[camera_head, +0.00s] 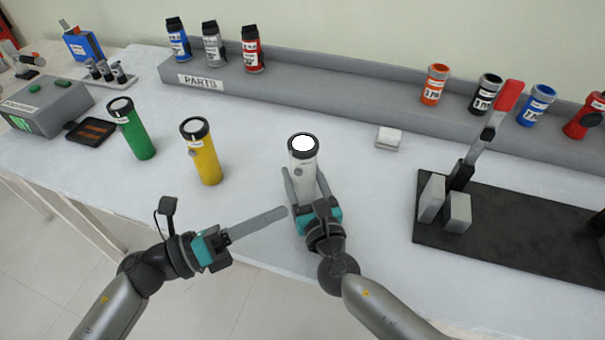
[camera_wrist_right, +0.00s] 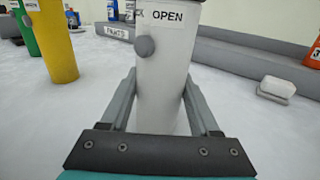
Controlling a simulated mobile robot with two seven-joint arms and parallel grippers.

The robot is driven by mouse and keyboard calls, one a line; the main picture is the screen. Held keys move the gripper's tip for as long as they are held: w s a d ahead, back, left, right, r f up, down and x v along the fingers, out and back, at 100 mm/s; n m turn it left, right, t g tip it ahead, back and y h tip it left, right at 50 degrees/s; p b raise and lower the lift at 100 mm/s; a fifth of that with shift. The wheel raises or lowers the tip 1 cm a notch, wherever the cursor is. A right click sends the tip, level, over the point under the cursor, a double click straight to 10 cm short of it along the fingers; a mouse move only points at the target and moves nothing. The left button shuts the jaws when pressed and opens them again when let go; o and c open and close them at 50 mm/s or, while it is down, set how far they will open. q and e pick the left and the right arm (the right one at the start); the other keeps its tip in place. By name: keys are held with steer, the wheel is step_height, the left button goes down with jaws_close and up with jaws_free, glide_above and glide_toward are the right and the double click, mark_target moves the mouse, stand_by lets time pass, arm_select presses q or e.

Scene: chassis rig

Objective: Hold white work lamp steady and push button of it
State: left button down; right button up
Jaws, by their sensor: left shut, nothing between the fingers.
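The white work lamp (camera_head: 302,160) stands upright on the table, its round top bright white. Its grey round button (camera_wrist_right: 145,46) shows in the right wrist view, beside a label reading OPEN. My right gripper (camera_head: 306,186) has one finger along each side of the lamp's lower body and is shut on it; in the right wrist view the fingers (camera_wrist_right: 161,100) flank the lamp (camera_wrist_right: 167,85). My left gripper (camera_head: 284,212) is shut and empty, its fingers pointing right, with the tips just left of my right gripper and below the lamp's button, apart from the lamp.
A yellow lamp (camera_head: 202,155) and a green lamp (camera_head: 133,132) stand to the left. A small white block (camera_head: 388,137) lies at right. A black board with a red-handled lever (camera_head: 508,97) is further right. A grey parts shelf (camera_head: 330,92) runs along the back with several bottles.

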steer(key=o, duration=0.5)
steer(key=shift+o, duration=0.2)
